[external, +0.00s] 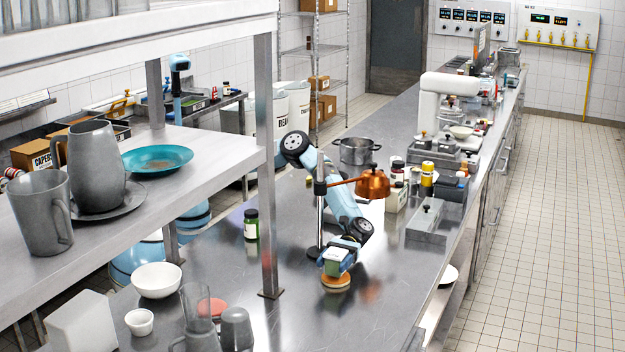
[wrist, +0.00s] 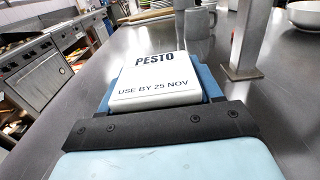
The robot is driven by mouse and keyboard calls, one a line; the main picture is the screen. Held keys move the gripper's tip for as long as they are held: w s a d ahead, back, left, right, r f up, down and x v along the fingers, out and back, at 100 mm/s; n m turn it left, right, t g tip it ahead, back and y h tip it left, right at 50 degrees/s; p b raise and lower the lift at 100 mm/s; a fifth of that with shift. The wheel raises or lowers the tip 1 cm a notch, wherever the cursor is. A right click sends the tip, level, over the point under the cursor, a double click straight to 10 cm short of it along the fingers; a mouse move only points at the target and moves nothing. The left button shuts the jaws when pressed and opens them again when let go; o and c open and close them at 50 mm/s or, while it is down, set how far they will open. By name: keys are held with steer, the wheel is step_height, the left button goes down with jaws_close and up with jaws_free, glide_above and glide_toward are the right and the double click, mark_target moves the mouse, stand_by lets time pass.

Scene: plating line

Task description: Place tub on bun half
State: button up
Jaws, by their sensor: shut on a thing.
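The tub (wrist: 155,78) has a white lid reading PESTO, USE BY 25 NOV, and fills the middle of the wrist view. It shows green and pale in the external view (external: 333,268). My gripper (external: 340,260) points down over the metal counter and is shut on the tub. The bun half (external: 336,283) is a round, orange-brown piece on the counter directly below the tub. The tub's underside is right at the bun's top; I cannot tell whether they touch. The bun half is hidden in the wrist view.
A copper heat lamp (external: 372,184) on a stand is close behind my gripper. A shelf post (external: 267,170) rises at left, with a green jar (external: 251,224) beyond it. A white bowl (external: 157,280) stands at front left. The counter right of the bun is clear.

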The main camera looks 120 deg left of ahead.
mark_target(332, 262)
steer(key=d, duration=0.3)
steer(key=shift+d+r, duration=0.2)
steer(key=shift+r, duration=0.1)
steer(key=a, duration=0.3)
steer(key=a+f, duration=0.1)
steer(key=a, duration=0.1)
steer(key=shift+a, duration=0.35)
steer(key=shift+f, duration=0.15)
steer(key=o, duration=1.2)
steer(key=shift+f, duration=0.1)
steer(key=a, duration=1.2)
